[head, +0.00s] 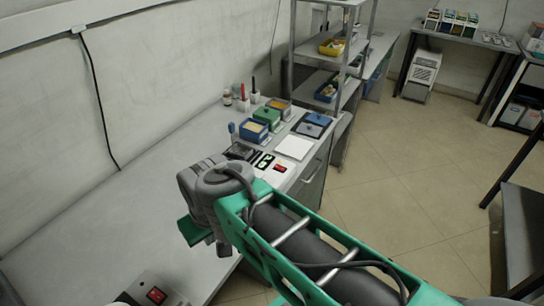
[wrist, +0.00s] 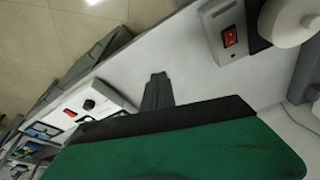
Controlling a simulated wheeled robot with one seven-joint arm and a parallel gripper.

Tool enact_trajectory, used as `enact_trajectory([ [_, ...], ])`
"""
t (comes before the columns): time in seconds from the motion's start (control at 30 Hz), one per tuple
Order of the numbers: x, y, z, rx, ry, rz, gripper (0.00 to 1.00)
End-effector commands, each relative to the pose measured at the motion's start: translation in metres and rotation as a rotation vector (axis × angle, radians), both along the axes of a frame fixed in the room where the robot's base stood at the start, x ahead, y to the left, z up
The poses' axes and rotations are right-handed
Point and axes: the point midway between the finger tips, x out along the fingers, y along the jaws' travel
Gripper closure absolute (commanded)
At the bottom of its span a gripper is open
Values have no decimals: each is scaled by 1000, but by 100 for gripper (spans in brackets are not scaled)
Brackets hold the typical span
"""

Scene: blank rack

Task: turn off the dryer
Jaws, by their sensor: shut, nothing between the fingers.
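Two grey-white devices with red rocker switches stand on the long bench; I cannot tell for certain which is the dryer. The near one (wrist: 215,22) has a red switch (wrist: 229,37) on its panel, with a white round part beside it. It also shows at the bottom edge of the head view, where its switch (head: 156,295) is visible. The far one (wrist: 97,97) has a red switch and a black knob, and its red switch also shows in the head view (head: 280,168). My gripper (wrist: 158,78) is shut and empty over the bench between them, touching neither switch.
The bench top (head: 110,215) is largely clear along the wall. Open tiled floor (head: 385,190) lies to the right.

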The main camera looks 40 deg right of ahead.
Motion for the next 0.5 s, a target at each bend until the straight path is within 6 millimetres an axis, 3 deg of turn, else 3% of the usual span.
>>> enact_trajectory([
  [0.2, 3, -2, 3, 1, 1, 1, 100],
  [0.27, 14, -8, 11, 1, 5, 6, 100],
  [0.33, 37, -22, 26, 5, 13, 27, 100],
  [0.43, 87, -72, 51, 15, 22, 74, 100],
  [0.5, 121, -126, 61, 23, 23, 124, 100],
])
